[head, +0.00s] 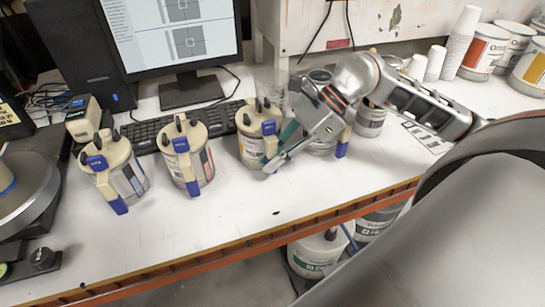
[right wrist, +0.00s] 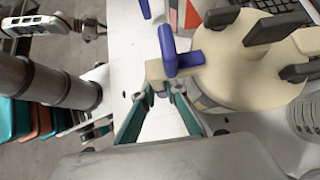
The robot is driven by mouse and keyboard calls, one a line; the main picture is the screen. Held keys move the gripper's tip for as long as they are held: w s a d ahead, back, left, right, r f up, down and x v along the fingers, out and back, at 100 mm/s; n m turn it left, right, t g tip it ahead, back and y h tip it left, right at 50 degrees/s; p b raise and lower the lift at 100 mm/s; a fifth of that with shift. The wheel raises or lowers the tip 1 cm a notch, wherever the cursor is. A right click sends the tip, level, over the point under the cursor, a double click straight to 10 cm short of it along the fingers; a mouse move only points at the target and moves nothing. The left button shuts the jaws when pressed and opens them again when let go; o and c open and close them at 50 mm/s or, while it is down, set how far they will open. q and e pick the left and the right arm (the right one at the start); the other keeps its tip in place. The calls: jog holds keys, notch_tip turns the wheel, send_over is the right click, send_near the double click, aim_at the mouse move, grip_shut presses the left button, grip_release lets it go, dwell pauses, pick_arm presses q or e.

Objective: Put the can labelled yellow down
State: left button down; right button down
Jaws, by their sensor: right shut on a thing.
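My right gripper (head: 270,166) is shut on the beige handle of a can (head: 257,122), the third from the left in the row. This can has a beige lid and a blue clip; a little yellow-orange shows on its label, but the wording is unreadable. It looks upright at bench level; contact under it is hidden. In the right wrist view, the fingertips (right wrist: 162,90) meet at the handle beside the can's lid (right wrist: 250,62). What seems to be my left gripper (right wrist: 95,27) shows small at the upper left there; its jaw state is unclear.
Two similar cans (head: 117,165) (head: 187,152) stand to the left on the white bench (head: 225,215). Another (head: 342,142) stands right, partly behind my arm. A keyboard (head: 150,133) and monitor (head: 175,40) are behind. The bench's front strip is clear, ending at an orange edge (head: 200,255).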

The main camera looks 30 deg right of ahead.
jog(key=shift+f, duration=0.1)
dwell(0.3)
jog(key=c, duration=2)
grip_release()
jog(key=shift+c, duration=0.2)
jog(key=shift+s+d+r, duration=0.1)
jog(key=shift+d+r, duration=0.25)
jog(key=b+v, duration=0.2)
jog(key=v, duration=0.9)
jog(key=shift+r+b, duration=0.15)
jog(key=shift+b, duration=0.15)
